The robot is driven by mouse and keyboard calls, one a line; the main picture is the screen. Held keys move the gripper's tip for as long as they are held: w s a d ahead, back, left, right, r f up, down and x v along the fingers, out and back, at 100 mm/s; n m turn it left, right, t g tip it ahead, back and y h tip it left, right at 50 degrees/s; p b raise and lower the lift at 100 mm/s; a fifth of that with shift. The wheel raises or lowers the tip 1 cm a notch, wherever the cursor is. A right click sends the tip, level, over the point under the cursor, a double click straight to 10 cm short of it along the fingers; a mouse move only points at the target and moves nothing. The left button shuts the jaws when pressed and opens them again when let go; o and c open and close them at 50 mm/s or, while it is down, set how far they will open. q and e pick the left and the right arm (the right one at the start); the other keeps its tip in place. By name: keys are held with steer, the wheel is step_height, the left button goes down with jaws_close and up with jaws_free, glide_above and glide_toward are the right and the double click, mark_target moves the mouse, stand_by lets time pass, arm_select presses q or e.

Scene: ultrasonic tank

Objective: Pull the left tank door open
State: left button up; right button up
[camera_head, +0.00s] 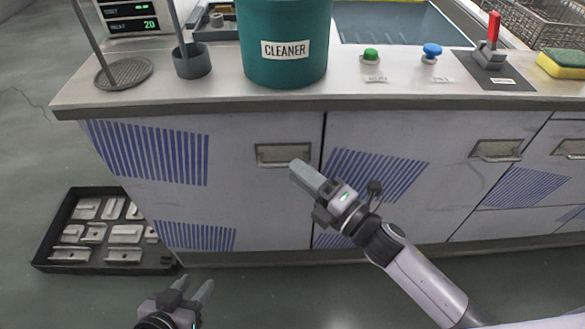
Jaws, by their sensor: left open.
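The left tank door (250,195) is a pale panel with blue slanted stripes, shut flush in the cabinet front. Its recessed metal handle (270,154) sits near its upper right corner. My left gripper (196,288) is open and empty at the bottom left, low in front of the cabinet and well short of the handle in the picture. My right gripper (299,170) points up and left, with its fingertips just below and right of the handle's middle. Its fingers overlap in this view, and contact with the handle cannot be judged.
The right door (380,130) has its own handle (497,149). A black tray of metal parts (50,232) lies on the floor at left. The counter (215,92) overhangs the doors and holds a teal cleaner bucket (284,65), buttons and a red-handled lever (492,30).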

steer(key=shift+x, duration=1.3)
jaws_close()
steer(key=shift+s, duration=0.15)
